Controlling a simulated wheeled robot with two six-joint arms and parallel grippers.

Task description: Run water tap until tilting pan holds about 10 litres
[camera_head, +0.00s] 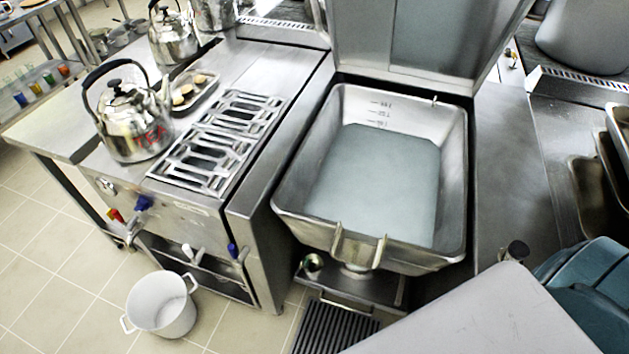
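The tilting pan (287,196) is a deep steel basin in the middle of the view, with its lid (430,40) raised behind it. Pale blue-grey water (375,185) covers its floor. Level marks (381,113) show on the back wall above the water's edge, too small to read. The pan looks level, with its pouring lip (358,248) at the front. A small fitting (434,100) sits at the back rim; I cannot tell whether it is the water tap. No falling stream is visible. Neither of my grippers is in view.
A stove with steel grates (218,142) stands left, bearing a kettle (132,125) marked TEA. A white two-handled pot (162,304) stands on the tiled floor. A floor grate (335,328) lies below the pan. Blue-green containers (590,285) are at right.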

